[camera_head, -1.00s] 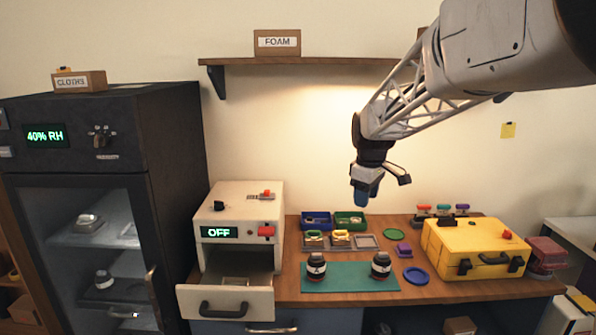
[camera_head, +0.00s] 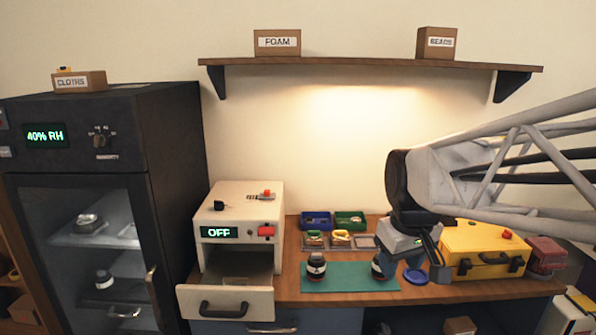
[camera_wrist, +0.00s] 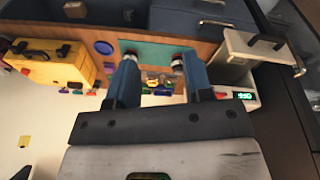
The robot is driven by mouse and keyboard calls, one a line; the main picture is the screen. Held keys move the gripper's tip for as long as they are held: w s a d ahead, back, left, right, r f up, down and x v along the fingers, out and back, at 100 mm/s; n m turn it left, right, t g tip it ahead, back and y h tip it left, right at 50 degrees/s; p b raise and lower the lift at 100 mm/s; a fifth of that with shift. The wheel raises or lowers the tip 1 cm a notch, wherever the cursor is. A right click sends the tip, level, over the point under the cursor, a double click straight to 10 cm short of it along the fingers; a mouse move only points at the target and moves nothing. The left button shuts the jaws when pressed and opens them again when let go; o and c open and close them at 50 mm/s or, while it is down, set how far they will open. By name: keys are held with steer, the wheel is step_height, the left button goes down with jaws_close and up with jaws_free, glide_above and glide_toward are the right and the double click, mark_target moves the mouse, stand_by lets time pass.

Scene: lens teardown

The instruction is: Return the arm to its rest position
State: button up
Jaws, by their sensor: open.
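My arm reaches in from the right in the head view, with my gripper (camera_head: 414,276) low in front of the bench's right half. The gripper hides part of the right-hand black lens (camera_head: 379,266) on the teal mat (camera_head: 345,283). In the wrist view my gripper (camera_wrist: 160,75) shows two blue fingers spread apart with nothing between them. Beyond the fingers lie the mat and the bench, seen upside down. Another black lens (camera_head: 316,266) stands on the mat's left part.
A yellow case (camera_head: 485,250) stands right of my gripper. A white box with an OFF display (camera_head: 240,225) has its drawer (camera_head: 226,300) pulled out. A dark cabinet (camera_head: 110,190) stands left. A shelf (camera_head: 370,65) with boxes hangs above. The wall space between is free.

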steer(key=s+f+m, duration=0.2)
steer(key=s, duration=0.5)
steer(key=s+f+m, duration=0.1)
steer(key=s+f, duration=0.2)
steer(key=s, duration=0.4)
steer(key=shift+f+m, duration=0.35)
steer(key=shift+m, duration=0.05)
